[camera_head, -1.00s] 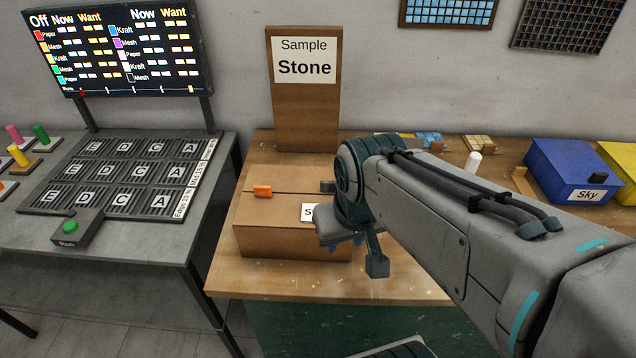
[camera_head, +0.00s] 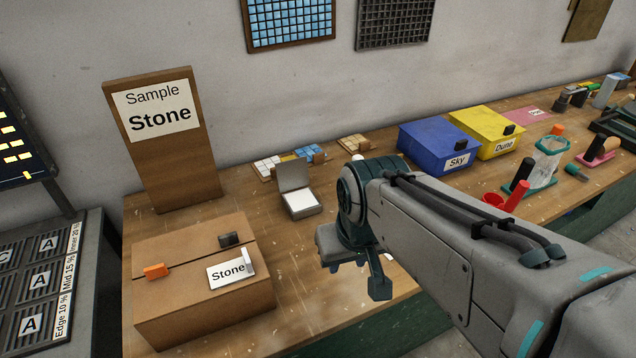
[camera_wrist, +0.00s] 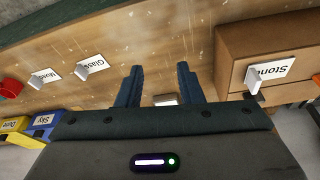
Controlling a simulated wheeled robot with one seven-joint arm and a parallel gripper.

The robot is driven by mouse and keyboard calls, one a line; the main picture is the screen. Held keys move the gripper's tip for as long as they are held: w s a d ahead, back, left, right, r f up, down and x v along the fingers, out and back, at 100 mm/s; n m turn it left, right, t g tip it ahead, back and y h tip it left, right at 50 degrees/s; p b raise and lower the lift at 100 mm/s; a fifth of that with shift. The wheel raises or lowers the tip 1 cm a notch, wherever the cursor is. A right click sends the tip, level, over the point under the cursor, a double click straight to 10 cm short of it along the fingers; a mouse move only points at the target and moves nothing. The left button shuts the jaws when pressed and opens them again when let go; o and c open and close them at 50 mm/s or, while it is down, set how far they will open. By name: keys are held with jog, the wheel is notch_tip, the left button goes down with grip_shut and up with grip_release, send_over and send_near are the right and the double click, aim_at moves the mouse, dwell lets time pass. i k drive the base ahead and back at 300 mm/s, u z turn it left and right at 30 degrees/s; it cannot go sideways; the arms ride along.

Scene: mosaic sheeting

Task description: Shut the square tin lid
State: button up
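A small square grey tin (camera_head: 301,208) stands on the wooden bench in the head view, behind the brown Stone box. Its lid (camera_head: 293,176) is open and stands up at the back, with a pale inside showing. My gripper (camera_head: 358,274) is in front and to the right of the tin, apart from it. In the wrist view, my gripper (camera_wrist: 160,71) has its two fingers apart with nothing held. A small pale block (camera_wrist: 165,99) shows beyond them, partly hidden; I cannot tell if it is the tin.
The brown Stone box (camera_head: 190,300) is at the front left, the Stone sign (camera_head: 160,165) behind it. The blue Sky box (camera_head: 425,145) and yellow Dune box (camera_head: 480,125) stand to the right. Tile samples (camera_head: 270,168) lie behind the tin. Bare bench lies around the tin's front.

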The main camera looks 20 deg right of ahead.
aim_at(292, 172)
jog(key=u, duration=1.8)
jog(key=k, duration=0.75)
jog(key=z, duration=0.9)
jog(key=i, duration=0.5)
jog(key=z, duration=0.05)
